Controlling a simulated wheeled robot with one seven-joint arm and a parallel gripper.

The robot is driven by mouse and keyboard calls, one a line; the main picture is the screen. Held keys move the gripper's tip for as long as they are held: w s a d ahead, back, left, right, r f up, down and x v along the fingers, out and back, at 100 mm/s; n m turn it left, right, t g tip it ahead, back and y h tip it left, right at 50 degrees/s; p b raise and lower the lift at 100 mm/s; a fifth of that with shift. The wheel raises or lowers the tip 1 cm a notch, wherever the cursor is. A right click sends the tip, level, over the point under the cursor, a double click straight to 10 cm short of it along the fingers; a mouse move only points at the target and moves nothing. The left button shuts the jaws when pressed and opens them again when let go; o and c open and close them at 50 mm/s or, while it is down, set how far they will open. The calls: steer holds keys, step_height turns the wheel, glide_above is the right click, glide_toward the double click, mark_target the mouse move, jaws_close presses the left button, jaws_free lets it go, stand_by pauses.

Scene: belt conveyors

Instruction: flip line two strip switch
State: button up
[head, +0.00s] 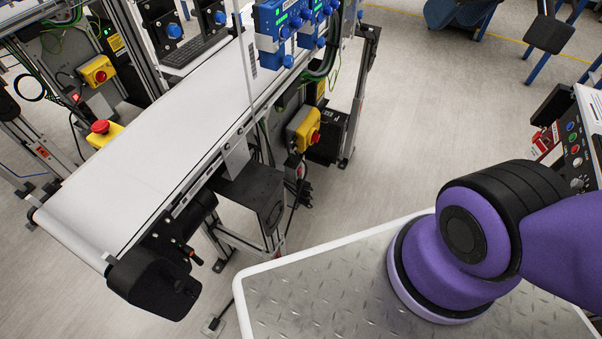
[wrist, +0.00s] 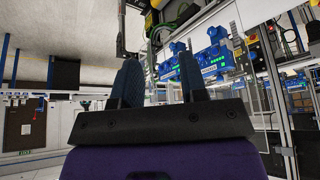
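No strip switch can be made out clearly in either view. Blue units with green lights (head: 283,18) are mounted above the far right side of the belt conveyor (head: 150,150). Similar blue units (wrist: 212,62) show in the wrist view, beyond the right finger and apart from it. My gripper (wrist: 160,78) shows only in the wrist view. Its two dark fingers stand apart with nothing between them. In the head view my purple arm is at the right, and my gripper is out of the picture.
Yellow boxes with red buttons sit beside the conveyor, one at its right side (head: 303,129) and one at its left (head: 98,71). A black-and-white control panel with coloured buttons (head: 575,150) stands at the far right. Open floor (head: 400,110) lies between the conveyor and that panel.

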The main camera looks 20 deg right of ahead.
steer(key=c, duration=0.5)
steer(key=shift+w+a, duration=0.1)
steer(key=shift+w, duration=0.15)
jaws_close()
steer(key=w+a+f+m+g+y, duration=0.25)
steer(key=w+f, duration=0.25)
steer(key=w, duration=0.4)
steer(key=w+a+f+m+g+y, duration=0.2)
steer(key=w+f+m+y, duration=0.15)
steer(key=w+f, duration=0.4)
steer(key=w+d+f+m+t+y, duration=0.2)
steer(key=w+f+m+y, duration=0.3)
steer(key=w+f, duration=0.85)
steer(key=w+d+f+m+t, duration=0.15)
steer(key=f+m, duration=0.25)
steer(key=f, duration=0.6)
steer(key=w+d+f+m+t, duration=0.15)
steer(key=f+m, duration=0.25)
steer(key=f, duration=0.7)
steer(key=s+d+f+m+t+h, duration=0.1)
steer(key=s+f+m, duration=0.2)
steer(key=f, duration=0.8)
steer(key=s+d+f+m+h, duration=0.2)
steer(key=f+m, duration=0.3)
steer(key=f, duration=0.6)
steer(key=shift+s+t+h, duration=0.3)
steer(key=shift+s+t, duration=0.05)
steer(key=shift+s, duration=0.55)
